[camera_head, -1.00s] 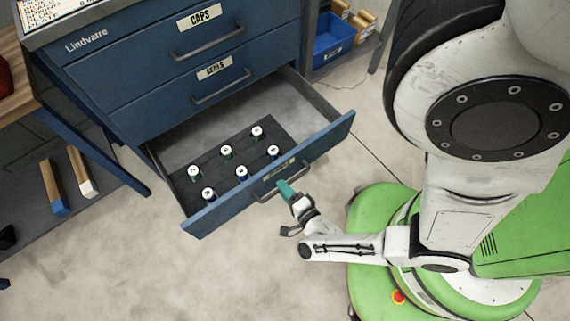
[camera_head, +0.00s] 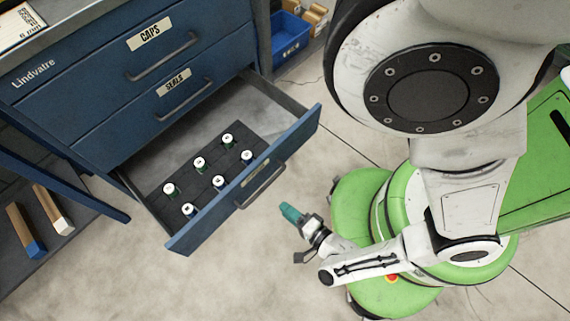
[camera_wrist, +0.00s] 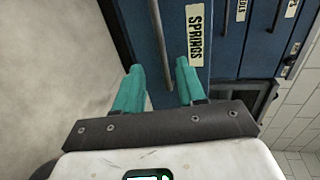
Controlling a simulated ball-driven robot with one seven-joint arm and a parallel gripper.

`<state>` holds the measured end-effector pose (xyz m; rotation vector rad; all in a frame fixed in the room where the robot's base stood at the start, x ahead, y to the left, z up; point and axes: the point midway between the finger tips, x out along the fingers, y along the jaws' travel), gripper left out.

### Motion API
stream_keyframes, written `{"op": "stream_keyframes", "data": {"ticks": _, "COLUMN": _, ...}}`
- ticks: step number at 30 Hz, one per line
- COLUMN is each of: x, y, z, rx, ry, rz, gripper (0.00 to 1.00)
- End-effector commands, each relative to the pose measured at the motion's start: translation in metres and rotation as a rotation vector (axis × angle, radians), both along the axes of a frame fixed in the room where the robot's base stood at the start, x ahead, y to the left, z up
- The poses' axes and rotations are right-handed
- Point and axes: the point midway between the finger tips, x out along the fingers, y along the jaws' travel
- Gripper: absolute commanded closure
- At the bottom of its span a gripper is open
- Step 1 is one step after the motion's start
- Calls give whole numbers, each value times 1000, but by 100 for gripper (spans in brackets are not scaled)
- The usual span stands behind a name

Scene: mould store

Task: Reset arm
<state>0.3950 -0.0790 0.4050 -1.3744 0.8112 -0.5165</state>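My gripper (camera_head: 291,213) has teal fingertips and hangs over the bare floor, a short way in front of the open bottom drawer's handle (camera_head: 260,186). The wrist view shows its two fingers (camera_wrist: 160,85) spread apart with nothing between them. The drawer front, labelled SPRINGS (camera_wrist: 195,35), and its bar handle lie beyond the fingers in that view. The gripper does not touch the handle. The open drawer (camera_head: 300,128) holds several white-topped vials (camera_head: 199,164) standing upright in a dark insert (camera_head: 232,128).
The blue cabinet (camera_head: 110,75) has shut drawers labelled CAPS (camera_head: 149,34) and SEALS (camera_head: 174,82). A blue bin (camera_head: 289,37) stands at the back. Wooden blocks (camera_head: 25,232) lie on a lower shelf at left. The floor (camera_head: 220,285) in front of the drawer is clear.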

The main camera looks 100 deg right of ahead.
Motion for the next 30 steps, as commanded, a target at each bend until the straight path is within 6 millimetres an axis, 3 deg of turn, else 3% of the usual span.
{"op": "stream_keyframes", "data": {"ticks": 17, "x": 2, "y": 0, "z": 0, "rx": 0, "ry": 1, "rz": 5, "gripper": 60}}
{"op": "stream_keyframes", "data": {"ticks": 20, "x": 23, "y": 1, "z": 0, "rx": 10, "ry": 21, "rz": 71, "gripper": 60}}
{"op": "stream_keyframes", "data": {"ticks": 30, "x": 158, "y": 35, "z": 17, "rx": -49, "ry": 250, "rz": 640, "gripper": 60}}
